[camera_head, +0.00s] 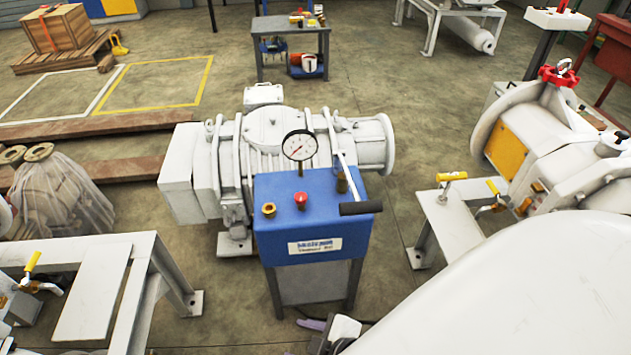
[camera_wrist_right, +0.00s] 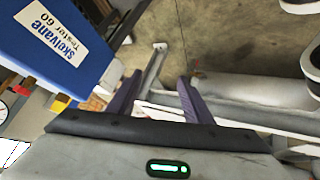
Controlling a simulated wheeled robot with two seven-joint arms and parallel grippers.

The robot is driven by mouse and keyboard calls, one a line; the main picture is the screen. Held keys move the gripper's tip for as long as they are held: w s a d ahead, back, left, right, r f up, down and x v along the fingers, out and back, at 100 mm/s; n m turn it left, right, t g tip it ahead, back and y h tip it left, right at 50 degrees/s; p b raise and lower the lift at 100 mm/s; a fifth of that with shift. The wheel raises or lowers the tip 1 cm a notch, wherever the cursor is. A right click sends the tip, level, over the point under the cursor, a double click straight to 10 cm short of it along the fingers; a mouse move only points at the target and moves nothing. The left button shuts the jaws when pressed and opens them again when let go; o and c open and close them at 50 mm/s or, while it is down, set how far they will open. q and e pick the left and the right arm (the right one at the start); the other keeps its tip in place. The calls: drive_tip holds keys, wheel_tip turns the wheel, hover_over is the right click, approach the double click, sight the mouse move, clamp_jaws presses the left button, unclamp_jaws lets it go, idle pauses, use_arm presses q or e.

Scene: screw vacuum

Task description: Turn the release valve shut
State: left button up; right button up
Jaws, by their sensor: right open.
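A blue tester box (camera_head: 312,222) stands on dark legs in the middle of the head view. On it are a round dial gauge (camera_head: 299,146), a red knob (camera_head: 301,198), a brass fitting (camera_head: 269,210) and a lever with a black handle (camera_head: 360,208) pointing right. I cannot tell which of these is the release valve. My right gripper (camera_head: 322,328) is low in front of the box, apart from it and partly hidden. In the right wrist view its purple fingers (camera_wrist_right: 160,80) are apart and empty; the blue box (camera_wrist_right: 62,45) is at upper left. My left gripper is not in view.
A white pump (camera_head: 275,135) stands behind the box. A white frame table (camera_head: 95,285) with a yellow-handled valve is at left. A white machine with a red handwheel (camera_head: 560,77) is at right.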

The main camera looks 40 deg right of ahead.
drive_tip(key=w+d+f+n+h+b, duration=0.1)
drive_tip(key=w+d+f+n+b, duration=0.1)
drive_tip(key=w+f+n, duration=0.3)
drive_tip(key=n+t+h+b, duration=0.65)
drive_tip(key=n+t, duration=0.25)
drive_tip(key=n, duration=1.1)
approach(303, 203)
drive_tip(key=shift+w+d+r+h+p, duration=0.1)
drive_tip(key=shift+w+h+p, duration=0.15)
drive_tip(key=shift+w, duration=0.3)
drive_tip(key=shift+w+d+r+h+p, duration=0.1)
drive_tip(key=shift+w+p, duration=0.1)
drive_tip(key=shift+w, duration=0.35)
drive_tip(key=b+x, duration=0.1)
drive_tip(key=x, duration=0.7)
drive_tip(key=shift+w+f, duration=0.1)
drive_tip(key=shift+f, duration=0.05)
drive_tip(key=shift+w+d+b, duration=0.15)
drive_tip(key=shift+w+b, duration=0.15)
drive_tip(key=shift+w, duration=0.1)
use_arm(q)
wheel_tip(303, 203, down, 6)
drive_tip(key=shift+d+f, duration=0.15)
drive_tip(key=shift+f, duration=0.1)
use_arm(e)
drive_tip(key=shift+w+d, duration=0.1)
drive_tip(key=shift+w, duration=0.15)
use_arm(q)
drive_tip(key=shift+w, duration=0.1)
